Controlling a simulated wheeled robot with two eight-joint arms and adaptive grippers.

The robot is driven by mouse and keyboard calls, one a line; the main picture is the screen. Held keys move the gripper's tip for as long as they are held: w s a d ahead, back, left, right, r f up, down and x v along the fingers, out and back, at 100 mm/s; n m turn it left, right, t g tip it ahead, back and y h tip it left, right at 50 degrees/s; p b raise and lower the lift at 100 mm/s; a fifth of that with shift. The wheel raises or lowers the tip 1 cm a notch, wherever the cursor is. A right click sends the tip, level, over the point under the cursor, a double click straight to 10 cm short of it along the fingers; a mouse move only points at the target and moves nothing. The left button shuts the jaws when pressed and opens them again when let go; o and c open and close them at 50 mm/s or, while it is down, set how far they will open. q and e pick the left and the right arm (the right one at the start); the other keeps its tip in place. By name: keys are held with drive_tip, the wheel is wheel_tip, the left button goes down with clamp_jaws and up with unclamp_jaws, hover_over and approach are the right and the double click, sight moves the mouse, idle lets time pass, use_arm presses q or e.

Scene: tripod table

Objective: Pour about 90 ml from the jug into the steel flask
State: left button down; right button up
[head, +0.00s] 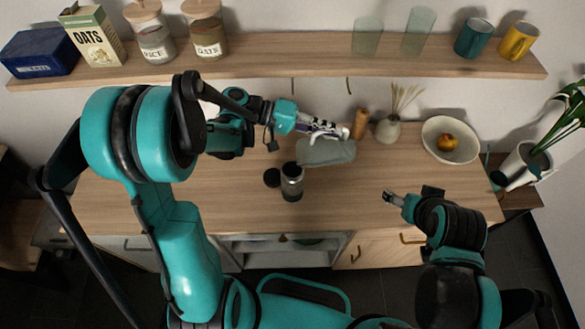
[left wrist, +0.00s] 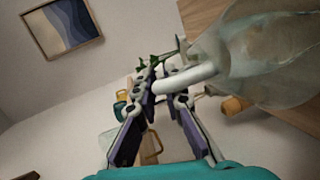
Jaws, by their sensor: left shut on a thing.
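My left gripper (head: 338,131) is shut on the handle of the clear jug (head: 325,152). The jug is held above the table, just behind and to the right of the steel flask (head: 291,184), and looks tilted. In the left wrist view the jug (left wrist: 265,50) fills the upper right, with its pale handle between my left fingers (left wrist: 167,88). The flask stands upright with its dark mouth open. I cannot make out any liquid stream. My right gripper (head: 393,198) is over the table's right part, apart from everything; its finger gap is too small to judge.
A black lid (head: 271,178) lies left of the flask. A wooden mill (head: 360,124), a reed vase (head: 388,130) and a bowl with fruit (head: 450,126) stand along the back. A shelf (head: 290,53) with jars, glasses and mugs runs above. The table's front middle is clear.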

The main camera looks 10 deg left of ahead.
sight(344, 139)
use_arm(q)
drive_tip(key=w+d+y+p, duration=0.1)
drive_tip(key=p, duration=0.1)
drive_tip(key=d+r+y+p, duration=0.1)
drive_tip(key=d+p, duration=0.1)
drive_tip(key=shift+w+n+g, duration=0.4)
drive_tip(key=shift+d+f+y, duration=0.2)
drive_tip(key=shift+f+y, duration=0.1)
drive_tip(key=shift+f, duration=0.05)
wheel_tip(344, 139, down, 2)
drive_tip(key=shift+w+f+y+b, duration=0.1)
drive_tip(key=shift+y+b, duration=0.2)
drive_tip(key=shift+b, duration=0.2)
drive_tip(key=shift+w+d+f, duration=0.1)
drive_tip(key=shift+w+f, duration=0.05)
drive_tip(key=shift+w+d+f+g+y+b, duration=0.15)
drive_tip(key=shift+f+y+b, duration=0.1)
drive_tip(key=shift+f, duration=0.3)
drive_tip(key=shift+s+d+f+g+y+b, duration=0.15)
drive_tip(key=shift+f+b, duration=0.1)
drive_tip(key=shift+f, duration=0.25)
drive_tip(key=shift+w, duration=0.15)
